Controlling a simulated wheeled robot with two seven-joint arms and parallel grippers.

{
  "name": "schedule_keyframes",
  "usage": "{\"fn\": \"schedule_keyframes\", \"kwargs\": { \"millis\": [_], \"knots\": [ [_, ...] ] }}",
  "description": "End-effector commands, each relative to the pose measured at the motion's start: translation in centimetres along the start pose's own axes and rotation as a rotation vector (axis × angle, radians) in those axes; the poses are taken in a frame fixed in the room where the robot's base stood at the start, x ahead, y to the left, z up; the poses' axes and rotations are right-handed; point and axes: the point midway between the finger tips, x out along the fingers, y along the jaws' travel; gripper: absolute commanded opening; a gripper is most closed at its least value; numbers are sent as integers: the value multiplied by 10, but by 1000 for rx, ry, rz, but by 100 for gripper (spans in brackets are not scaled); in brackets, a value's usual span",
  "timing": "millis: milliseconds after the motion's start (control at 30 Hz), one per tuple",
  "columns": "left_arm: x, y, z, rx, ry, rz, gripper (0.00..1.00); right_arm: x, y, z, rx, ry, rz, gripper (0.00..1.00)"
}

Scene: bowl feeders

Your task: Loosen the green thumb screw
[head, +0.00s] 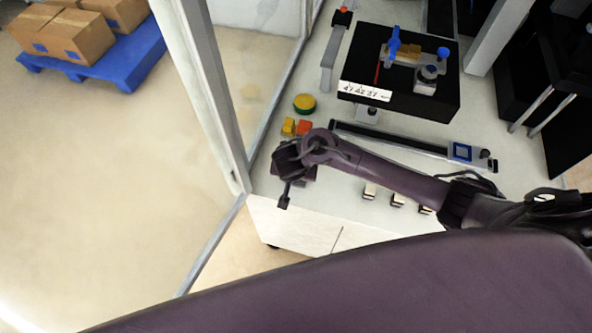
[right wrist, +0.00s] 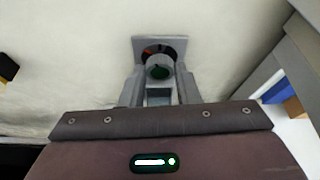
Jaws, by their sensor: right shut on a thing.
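My right gripper (right wrist: 160,80) is shut on the knob, one finger on each side. In the head view my right gripper (head: 284,200) is at the front left corner of the white bench, pointing down. The screw is hidden there behind my own arm and gripper. My left gripper is not in view.
A grey frame post (head: 215,90) stands just left. Cartons (head: 75,38) sit on a blue pallet (head: 110,68).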

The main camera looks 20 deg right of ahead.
Motion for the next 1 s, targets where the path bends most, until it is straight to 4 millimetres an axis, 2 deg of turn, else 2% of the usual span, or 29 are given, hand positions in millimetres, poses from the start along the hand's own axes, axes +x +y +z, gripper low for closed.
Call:
{"fn": "schedule_keyframes", "kwargs": {
  "millis": [367, 1000],
  "knots": [
    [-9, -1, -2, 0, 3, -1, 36, -1, 5, 0, -330, -3, -136, 6],
    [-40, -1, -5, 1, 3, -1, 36, 0, 9, -3, -865, -4, -358, 6]
  ]
}}
